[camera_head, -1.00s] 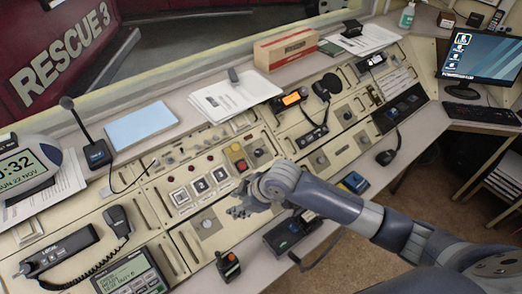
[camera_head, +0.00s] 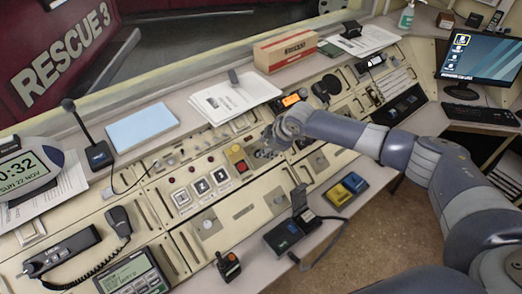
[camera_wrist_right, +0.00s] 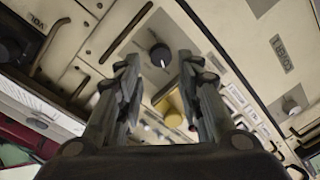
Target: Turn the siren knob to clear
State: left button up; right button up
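A black knob with a pale pointer mark (camera_wrist_right: 160,56) stands on a grey plate in the right wrist view. I cannot read a siren or clear label by it. My right gripper (camera_wrist_right: 160,72) is open, with its two fingers apart on either side of the line to the knob and nothing between them. In the head view my right gripper (camera_head: 269,141) is over the console just right of the yellow-based red button (camera_head: 236,157), and it hides most of the knob's plate. My left gripper is not in view.
The yellow housing (camera_wrist_right: 170,110) is close to the fingers in the wrist view. Another grey plate with a knob (camera_wrist_right: 291,106) is at the right.

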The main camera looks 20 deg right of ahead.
jog(key=shift+x, duration=2.95)
jog(key=shift+c, duration=0.6)
grip_shut()
